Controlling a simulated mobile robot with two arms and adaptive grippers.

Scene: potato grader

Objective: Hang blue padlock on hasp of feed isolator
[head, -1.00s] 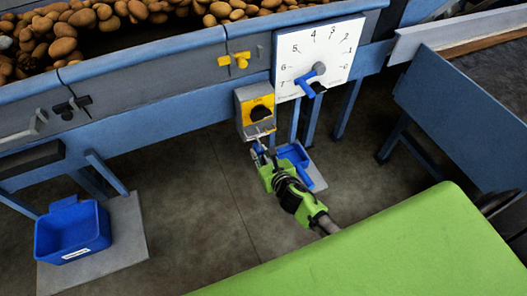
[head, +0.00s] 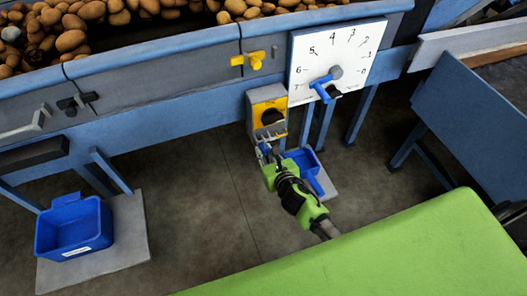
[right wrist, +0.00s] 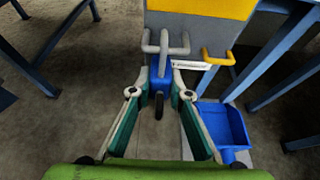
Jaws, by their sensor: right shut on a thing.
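The feed isolator (head: 257,101) is a grey box with a yellow front and a dark round knob, below the machine's blue rail. My right gripper (head: 266,152) is just below it, shut on the blue padlock (right wrist: 158,76). In the right wrist view the padlock is upright between the fingertips (right wrist: 160,90). Its grey shackle (right wrist: 150,45) points up at the isolator's underside, among grey bars that look like the hasp (right wrist: 182,46). I cannot tell whether the shackle passes through the hasp. My left gripper is not in view.
A blue bin (head: 316,184) stands close right of my right gripper, also in the right wrist view. Another blue bin (head: 100,214) stands at left. A white dial (head: 355,50) with a blue lever is right of the isolator. A yellow hook (right wrist: 217,57) sits right of the padlock.

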